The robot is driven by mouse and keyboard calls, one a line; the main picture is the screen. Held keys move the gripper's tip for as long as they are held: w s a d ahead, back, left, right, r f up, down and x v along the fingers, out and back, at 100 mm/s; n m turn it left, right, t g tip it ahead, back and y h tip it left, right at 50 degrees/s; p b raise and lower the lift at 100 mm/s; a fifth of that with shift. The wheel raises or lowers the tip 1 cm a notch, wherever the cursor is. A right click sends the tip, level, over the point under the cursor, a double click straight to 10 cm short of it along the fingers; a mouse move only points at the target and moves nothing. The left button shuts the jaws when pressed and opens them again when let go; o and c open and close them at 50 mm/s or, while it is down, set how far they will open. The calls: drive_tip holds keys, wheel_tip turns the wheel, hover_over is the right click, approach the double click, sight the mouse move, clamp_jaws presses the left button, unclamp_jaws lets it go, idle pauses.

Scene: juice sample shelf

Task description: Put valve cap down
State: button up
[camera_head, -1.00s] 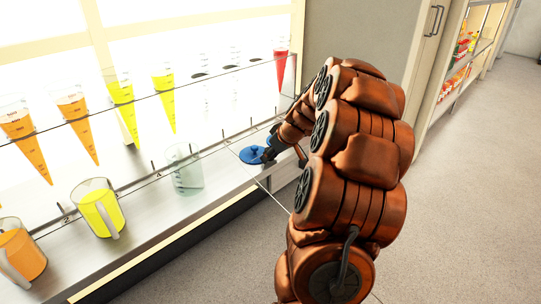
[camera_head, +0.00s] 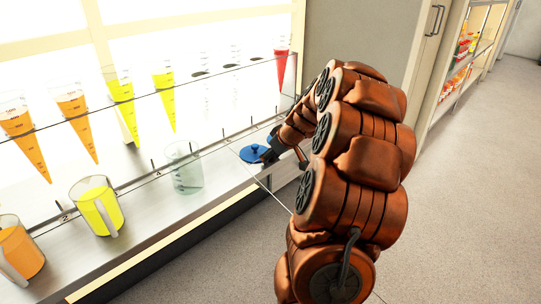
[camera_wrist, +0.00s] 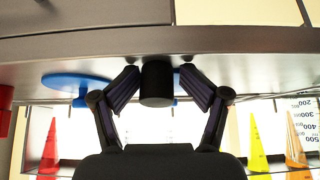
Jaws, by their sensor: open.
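A dark cylinder (camera_wrist: 157,83), which looks like the valve cap, stands with one end against the metal shelf in the wrist view, where the scene appears upside down. My gripper (camera_wrist: 157,88) is open, with one finger on each side of the cylinder. Whether the pads touch it is unclear. In the head view my gripper (camera_head: 270,155) is low over the shelf beside a blue disc (camera_head: 255,154), and the cylinder cannot be made out. A blue disc with a small knob (camera_wrist: 76,82) also shows left of the fingers in the wrist view.
The metal shelf (camera_head: 155,217) holds an empty clear jug (camera_head: 186,172), a yellow jug (camera_head: 97,207) and an orange jug (camera_head: 18,248). Several juice-filled cones hang behind, one of them red (camera_head: 281,64). A clear pane edge runs above the shelf. The floor at right is free.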

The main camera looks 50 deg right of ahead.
drive_tip(key=shift+s+a+f, duration=0.1)
drive_tip(key=shift+s+f, duration=0.05)
drive_tip(key=shift+f, duration=0.1)
drive_tip(key=shift+r+p, duration=0.5)
drive_tip(key=shift+r, duration=0.05)
drive_tip(key=p+v, duration=0.1)
drive_tip(key=v, duration=1.1)
drive_tip(key=shift+r, duration=0.3)
